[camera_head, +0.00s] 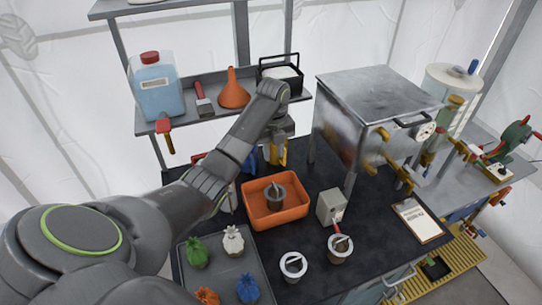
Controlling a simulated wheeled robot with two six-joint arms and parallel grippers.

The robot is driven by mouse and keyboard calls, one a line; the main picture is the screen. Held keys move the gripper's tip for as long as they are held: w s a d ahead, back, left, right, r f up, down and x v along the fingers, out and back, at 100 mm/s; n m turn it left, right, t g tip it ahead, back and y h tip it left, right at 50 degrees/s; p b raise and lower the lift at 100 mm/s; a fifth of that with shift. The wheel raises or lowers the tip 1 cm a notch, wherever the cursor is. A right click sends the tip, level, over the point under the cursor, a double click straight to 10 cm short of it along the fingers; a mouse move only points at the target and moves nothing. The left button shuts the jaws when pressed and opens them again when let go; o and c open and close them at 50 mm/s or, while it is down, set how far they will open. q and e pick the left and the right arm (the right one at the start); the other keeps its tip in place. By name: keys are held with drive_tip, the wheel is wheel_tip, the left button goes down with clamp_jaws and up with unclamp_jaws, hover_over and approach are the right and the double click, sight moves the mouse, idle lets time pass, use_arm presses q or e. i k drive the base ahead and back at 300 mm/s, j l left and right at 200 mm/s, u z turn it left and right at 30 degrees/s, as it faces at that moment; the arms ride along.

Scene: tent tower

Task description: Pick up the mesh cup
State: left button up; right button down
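A small dark grey cup (275,196) stands in the orange tray (262,222) on the black bench top, with something pointed sticking up from it. Two more cups with pale rims, a front one (293,266) and one to its right (339,248), stand on the bench in front of the tray. I cannot tell from texture which cup is mesh. My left gripper (277,155) points down above the back edge of the orange tray, behind the dark cup and apart from it. Yellow shows at its tip; its fingers are too small to read. My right gripper is out of view.
A grey tray (222,280) with colored knobbly pieces is front left. A shelf (205,115) holds a blue jug (157,90) and orange funnel (233,92).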

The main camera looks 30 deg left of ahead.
sight(293, 265)
drive_tip(key=k+l, duration=1.1)
drive_tip(key=k, duration=0.2)
